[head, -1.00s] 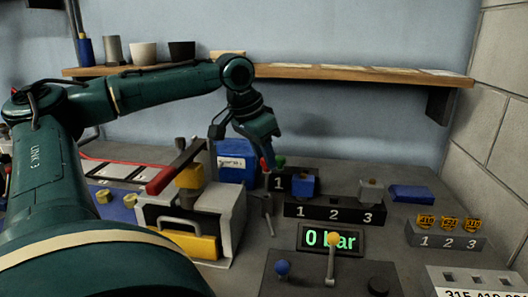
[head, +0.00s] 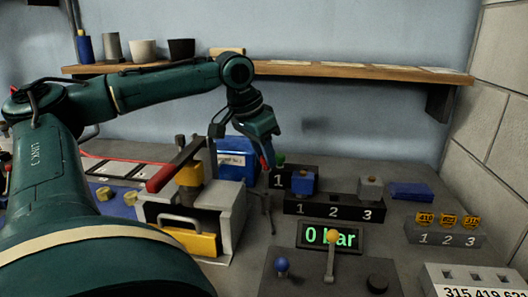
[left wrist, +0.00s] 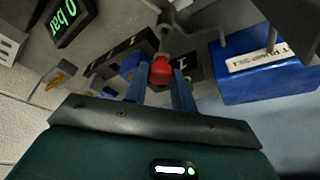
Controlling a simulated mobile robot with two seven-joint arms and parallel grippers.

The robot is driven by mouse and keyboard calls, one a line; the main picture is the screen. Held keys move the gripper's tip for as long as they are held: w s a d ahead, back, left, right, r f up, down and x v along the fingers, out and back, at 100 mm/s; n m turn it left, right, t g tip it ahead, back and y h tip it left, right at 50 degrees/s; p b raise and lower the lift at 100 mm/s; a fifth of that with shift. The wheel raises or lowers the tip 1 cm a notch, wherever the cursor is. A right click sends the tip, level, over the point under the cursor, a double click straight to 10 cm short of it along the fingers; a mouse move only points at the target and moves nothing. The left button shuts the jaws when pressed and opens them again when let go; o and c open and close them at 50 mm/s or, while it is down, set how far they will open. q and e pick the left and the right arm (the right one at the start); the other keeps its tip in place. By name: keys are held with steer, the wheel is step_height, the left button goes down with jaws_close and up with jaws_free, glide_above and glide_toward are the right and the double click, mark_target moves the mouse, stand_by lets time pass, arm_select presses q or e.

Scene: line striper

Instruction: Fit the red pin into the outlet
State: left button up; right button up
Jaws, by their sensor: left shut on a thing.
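My left gripper (head: 267,160) reaches down from above, left of the black block marked 1. In the left wrist view its two blue fingers (left wrist: 160,92) are shut on the red pin (left wrist: 161,70), whose rounded red end shows between them. In the head view only a small bit of red shows at the fingertips. A thin grey metal stand (head: 268,205) rises from the bench just below the gripper; in the left wrist view a grey rod (left wrist: 166,30) lies close beyond the pin. I cannot tell whether they touch, nor which part is the outlet. My right gripper is out of view.
A grey machine (head: 232,225) with a red lever (head: 168,176) stands left of the stand. A blue box (head: 238,165) is behind it. A numbered black block (head: 333,209) holds blue and grey pieces. The "0 bar" display (head: 330,237) and a lever panel (head: 300,275) are in front.

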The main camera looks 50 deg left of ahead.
mark_target(263, 170)
arm_select(q)
steer(key=shift+f, duration=0.8)
stand_by(0.8)
steer(key=shift+p, duration=0.35)
steer(key=shift+f, duration=0.3)
stand_by(0.5)
steer(key=shift+f+b, duration=0.35)
steer(key=shift+f, duration=0.15)
steer(key=shift+f, duration=0.35)
steer(key=shift+f+b, duration=0.35)
steer(key=shift+f, duration=0.05)
steer(key=shift+f+b, duration=0.45)
steer(key=shift+f, duration=0.25)
